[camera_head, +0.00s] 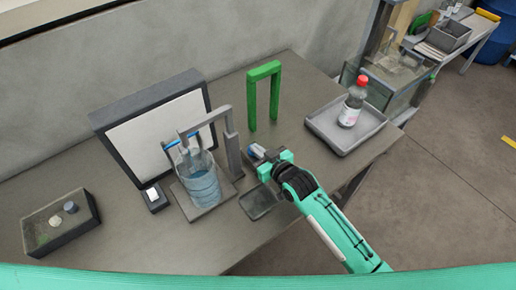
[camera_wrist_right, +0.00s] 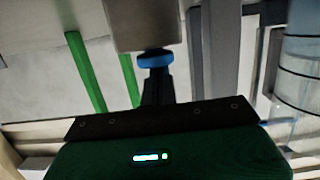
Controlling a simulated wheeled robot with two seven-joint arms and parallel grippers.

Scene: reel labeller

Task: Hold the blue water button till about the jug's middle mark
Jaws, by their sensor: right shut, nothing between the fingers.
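The clear jug (camera_head: 203,188) stands upright on a grey base under the grey dispenser arm (camera_head: 205,122). It holds bluish water; I cannot read the level against its marks. Part of the jug with dark mark lines (camera_wrist_right: 303,72) shows at the right edge of the right wrist view. The blue button (camera_wrist_right: 155,60) sits on a grey block there. My right gripper (camera_wrist_right: 156,88) is shut and empty, its fingertips at the button and seemingly touching it. In the head view, my right gripper (camera_head: 264,158) is right of the jug. My left gripper is not in view.
A green arch (camera_head: 263,95) stands behind my right gripper. A grey tray (camera_head: 345,128) with a red-capped bottle (camera_head: 353,102) is to the right. A white panel in a dark frame (camera_head: 150,95) stands behind the jug. An open box (camera_head: 60,223) is at the left.

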